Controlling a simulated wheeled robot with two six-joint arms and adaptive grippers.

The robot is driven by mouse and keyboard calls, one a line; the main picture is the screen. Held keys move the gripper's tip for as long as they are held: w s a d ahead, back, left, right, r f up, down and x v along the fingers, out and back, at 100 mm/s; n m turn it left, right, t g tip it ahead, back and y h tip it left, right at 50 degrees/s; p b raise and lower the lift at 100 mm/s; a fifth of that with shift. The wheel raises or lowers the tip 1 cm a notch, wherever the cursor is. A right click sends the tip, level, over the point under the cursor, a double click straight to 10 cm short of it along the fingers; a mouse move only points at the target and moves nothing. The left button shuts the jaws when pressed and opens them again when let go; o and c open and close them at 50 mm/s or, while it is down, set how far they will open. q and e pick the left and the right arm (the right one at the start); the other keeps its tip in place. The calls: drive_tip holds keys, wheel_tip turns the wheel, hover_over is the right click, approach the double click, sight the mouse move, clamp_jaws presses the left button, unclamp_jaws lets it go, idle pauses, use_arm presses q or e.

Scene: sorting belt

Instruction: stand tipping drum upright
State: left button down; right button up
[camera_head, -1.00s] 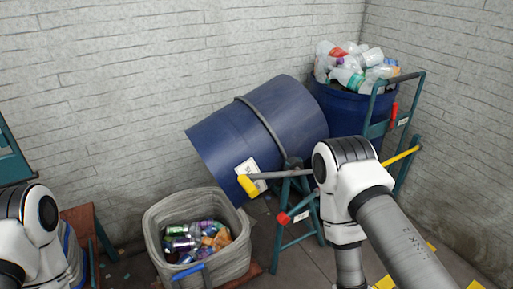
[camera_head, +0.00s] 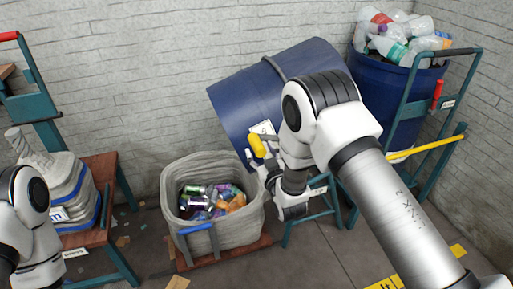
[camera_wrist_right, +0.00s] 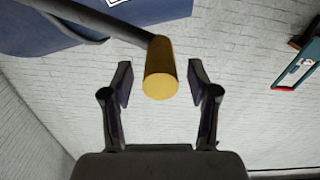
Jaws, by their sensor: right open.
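The blue tipping drum (camera_head: 235,104) lies tilted on its teal stand (camera_head: 318,210), its mouth end low and to the left in the head view. A grey band runs around it. Its tipping lever ends in a yellow grip (camera_head: 257,146), which also shows in the right wrist view (camera_wrist_right: 160,70). My right gripper (camera_head: 258,168) is open at this grip. In the right wrist view its two fingers (camera_wrist_right: 160,88) stand on either side of the yellow end, with gaps visible on both sides. My left arm is at the left edge; its gripper is not seen.
A full blue drum (camera_head: 378,85) on a teal hand truck (camera_head: 462,80) is at the right. A brown-topped cart (camera_head: 100,170) is at the left. A yellow bar (camera_head: 440,143) juts out at right.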

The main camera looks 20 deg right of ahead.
drive_tip(key=w, duration=0.3)
drive_tip(key=shift+w+a, duration=0.1)
drive_tip(key=shift+w, duration=0.05)
clamp_jaws()
drive_tip(key=shift+r, duration=0.1)
